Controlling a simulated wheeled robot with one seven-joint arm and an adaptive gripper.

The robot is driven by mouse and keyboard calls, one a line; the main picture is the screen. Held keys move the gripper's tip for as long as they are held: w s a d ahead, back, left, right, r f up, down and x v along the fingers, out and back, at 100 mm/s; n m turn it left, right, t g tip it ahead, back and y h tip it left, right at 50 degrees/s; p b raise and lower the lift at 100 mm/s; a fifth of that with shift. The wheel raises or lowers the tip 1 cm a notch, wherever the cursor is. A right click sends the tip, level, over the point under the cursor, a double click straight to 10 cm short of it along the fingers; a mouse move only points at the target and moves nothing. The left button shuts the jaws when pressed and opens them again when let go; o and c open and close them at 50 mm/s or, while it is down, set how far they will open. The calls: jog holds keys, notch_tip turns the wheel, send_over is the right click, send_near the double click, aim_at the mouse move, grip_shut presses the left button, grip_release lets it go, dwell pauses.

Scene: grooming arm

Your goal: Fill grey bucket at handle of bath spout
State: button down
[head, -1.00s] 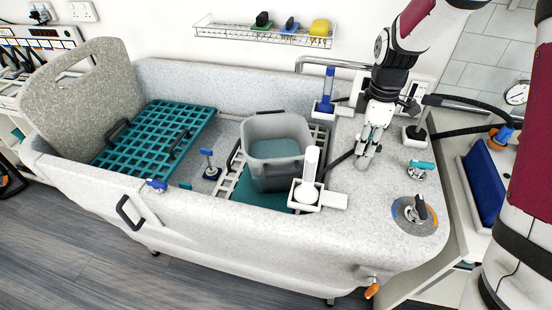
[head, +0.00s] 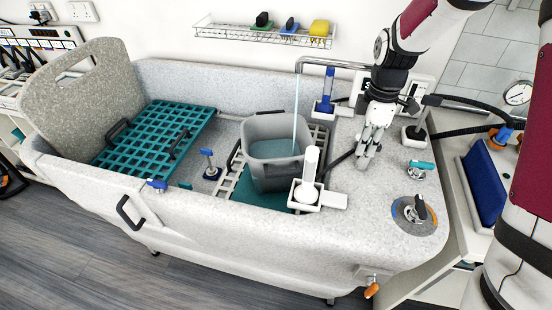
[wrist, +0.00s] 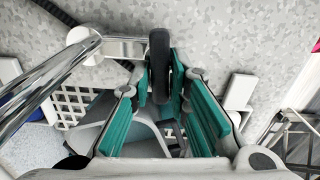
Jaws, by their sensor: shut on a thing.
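The grey bucket (head: 275,170) stands upright in the tub, on a rack at its right end. The chrome bath spout (head: 335,65) reaches left over the bucket, and a thin water stream (head: 296,110) falls from it into the bucket. Bluish water shows inside; its exact level is hard to judge. My gripper (head: 367,160) is above the tub's right deck. In the wrist view my gripper (wrist: 170,105) has its teal pads around a black handle (wrist: 160,65) and is shut on it. The spout's chrome tube (wrist: 55,75) runs along the left there.
A white holder with a bottle-like piece (head: 308,185) sits on the front rim beside the bucket. A blue-handled brush (head: 327,92) stands behind. A round dial (head: 415,215) and a teal-handled valve (head: 420,168) are on the right deck. A teal grate (head: 155,135) covers the tub's left.

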jog(key=shift+n, duration=1.1)
jog(key=shift+m+p, duration=0.3)
jog(key=shift+m, duration=1.2)
jog(key=c, duration=1.5)
grip_release()
jog(key=shift+r+p, duration=1.45)
jog(key=shift+r, duration=2.55)
